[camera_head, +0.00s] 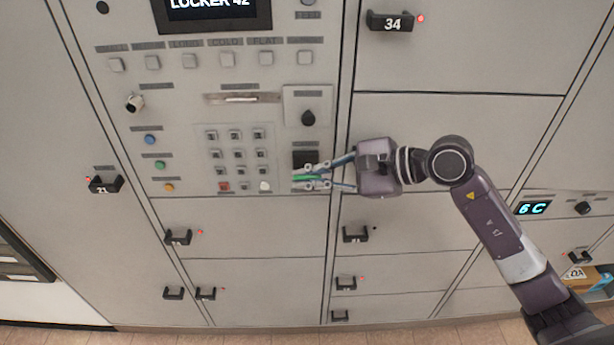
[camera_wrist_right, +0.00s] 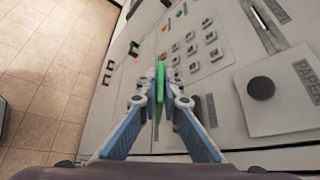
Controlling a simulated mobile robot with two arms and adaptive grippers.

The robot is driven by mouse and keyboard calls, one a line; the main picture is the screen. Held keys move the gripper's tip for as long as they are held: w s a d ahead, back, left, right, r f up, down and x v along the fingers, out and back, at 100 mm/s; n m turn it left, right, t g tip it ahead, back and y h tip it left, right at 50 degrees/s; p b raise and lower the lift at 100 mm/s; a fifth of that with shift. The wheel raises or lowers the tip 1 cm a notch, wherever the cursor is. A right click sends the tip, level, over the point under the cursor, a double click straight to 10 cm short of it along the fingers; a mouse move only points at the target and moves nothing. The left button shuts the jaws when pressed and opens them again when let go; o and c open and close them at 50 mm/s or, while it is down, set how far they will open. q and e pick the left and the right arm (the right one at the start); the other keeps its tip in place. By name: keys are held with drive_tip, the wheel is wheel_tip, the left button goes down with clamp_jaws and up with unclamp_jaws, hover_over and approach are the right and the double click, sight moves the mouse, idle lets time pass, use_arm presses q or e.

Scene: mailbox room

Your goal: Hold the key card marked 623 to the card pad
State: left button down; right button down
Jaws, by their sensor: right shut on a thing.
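My right gripper (camera_head: 312,176) is in front of the locker panel, its fingers pointing left. It is shut on a thin green card (camera_head: 303,179), seen nearly edge-on; no number on it can be read. In the right wrist view the green card (camera_wrist_right: 160,82) stands between the blue-and-grey fingertips (camera_wrist_right: 163,98). A dark square pad (camera_head: 305,157), which looks like the card pad, lies just above the card in the head view, partly behind the fingers. I cannot tell whether the card touches the panel. My left gripper is not in view.
A keypad (camera_head: 237,155) is left of the gripper, and a black knob (camera_head: 308,118) sits above the pad. A slot (camera_head: 242,98) and a screen reading LOCKER 42 (camera_head: 212,8) are higher up. Locker doors with black handles (camera_head: 355,234) surround the panel.

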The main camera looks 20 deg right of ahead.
drive_tip(key=s+a+b, duration=0.2)
drive_tip(key=s+b, duration=0.1)
drive_tip(key=s, duration=0.5)
drive_tip(key=shift+s+a, duration=0.25)
drive_tip(key=shift+s, duration=0.1)
